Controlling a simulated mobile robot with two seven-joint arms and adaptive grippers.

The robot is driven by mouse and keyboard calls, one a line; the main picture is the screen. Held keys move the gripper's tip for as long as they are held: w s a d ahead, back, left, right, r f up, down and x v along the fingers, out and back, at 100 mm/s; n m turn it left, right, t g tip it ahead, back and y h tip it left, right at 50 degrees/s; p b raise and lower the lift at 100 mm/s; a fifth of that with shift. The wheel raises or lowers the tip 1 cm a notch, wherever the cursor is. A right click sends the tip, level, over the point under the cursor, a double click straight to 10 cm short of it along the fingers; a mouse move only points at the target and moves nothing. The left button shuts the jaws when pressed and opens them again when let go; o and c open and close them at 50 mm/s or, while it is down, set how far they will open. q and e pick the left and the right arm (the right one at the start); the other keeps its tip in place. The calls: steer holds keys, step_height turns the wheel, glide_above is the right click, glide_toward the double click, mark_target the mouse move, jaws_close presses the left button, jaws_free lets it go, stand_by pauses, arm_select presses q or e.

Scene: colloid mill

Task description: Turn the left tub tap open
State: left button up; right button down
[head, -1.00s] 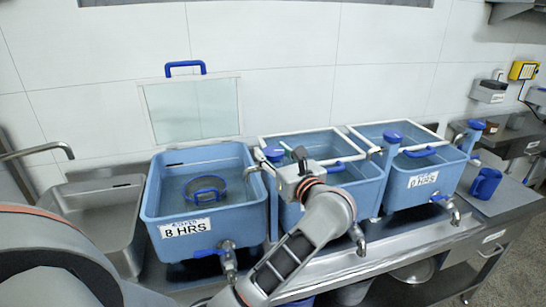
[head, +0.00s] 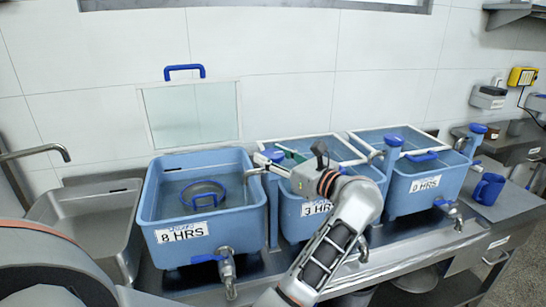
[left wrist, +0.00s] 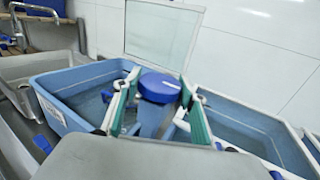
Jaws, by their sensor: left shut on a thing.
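The left tub (head: 205,213) is blue, labelled "8 HRS", with water and a round blue-rimmed basket inside. Its tap (head: 274,155) is a post with a round blue knob, between the left and middle tubs, with a metal spout over the left tub. In the left wrist view the knob (left wrist: 160,86) sits between two green-padded fingers. My left gripper (head: 281,156) is shut on this knob, reaching it from the right; its exact contact is partly hidden. My right gripper is not in view.
The middle tub (head: 313,223) and right tub (head: 405,196) have white-framed lids and their own taps. Drain taps with blue levers (head: 208,258) stick out in front. A steel sink (head: 88,205) is at left, a blue mug (head: 488,188) at right. A glass lid (head: 190,113) leans on the wall.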

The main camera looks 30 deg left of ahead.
arm_select(q)
steer(key=o, duration=1.1)
steer(key=shift+r, duration=0.1)
steer(key=shift+a, duration=0.1)
